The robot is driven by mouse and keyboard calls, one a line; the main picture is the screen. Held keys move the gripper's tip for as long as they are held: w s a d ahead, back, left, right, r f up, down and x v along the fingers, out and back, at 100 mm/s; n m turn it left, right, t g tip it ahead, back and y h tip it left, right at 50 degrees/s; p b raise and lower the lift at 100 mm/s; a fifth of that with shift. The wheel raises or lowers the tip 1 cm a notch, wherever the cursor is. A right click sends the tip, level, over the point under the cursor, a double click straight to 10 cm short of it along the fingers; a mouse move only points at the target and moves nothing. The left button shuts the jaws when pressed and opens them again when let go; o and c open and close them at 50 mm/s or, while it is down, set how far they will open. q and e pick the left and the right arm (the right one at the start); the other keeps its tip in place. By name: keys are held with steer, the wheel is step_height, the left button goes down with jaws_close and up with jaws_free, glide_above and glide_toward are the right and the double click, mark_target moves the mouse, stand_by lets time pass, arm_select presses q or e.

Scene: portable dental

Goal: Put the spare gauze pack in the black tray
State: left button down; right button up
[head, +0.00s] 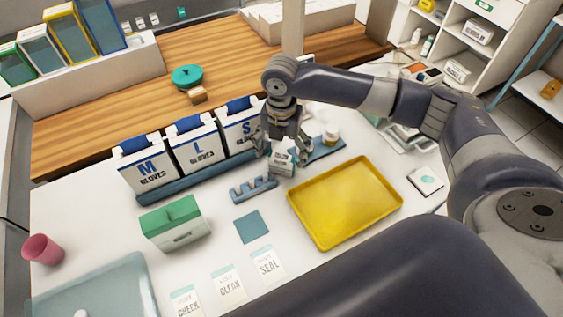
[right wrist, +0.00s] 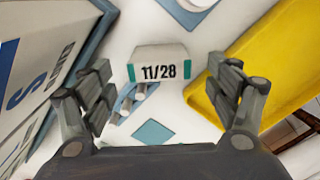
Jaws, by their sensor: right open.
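My right gripper (head: 283,148) points down over a small white box (head: 282,162) on the counter. In the right wrist view its open fingers (right wrist: 165,90) stand left and right of the same box, which reads "11/28" (right wrist: 159,68) with teal bars. Whether the fingers touch the box I cannot tell. The box could be the gauze pack, but I cannot confirm it. A flat white pack with a teal dot (head: 427,180) lies right of the yellow tray (head: 392,207). I see no tray that is clearly black. My left gripper is out of view.
Glove boxes M, L and S (head: 196,148) stand left of the gripper. A blue notched rack (head: 253,189), a blue square (head: 252,227) and a green-lidded box (head: 175,222) lie nearer. A pink cup (head: 42,249) stands far left. Label cards (head: 227,285) lie in front.

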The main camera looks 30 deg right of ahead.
mark_target(282, 156)
step_height(282, 156, down, 3)
steer(key=shift+w+d+f, duration=0.1)
steer(key=shift+f, duration=0.1)
steer(key=shift+c, duration=0.3)
steer(key=c, duration=0.9)
steer(key=shift+c, duration=0.3)
steer(key=shift+r+p, duration=0.2)
steer(key=shift+p, duration=0.15)
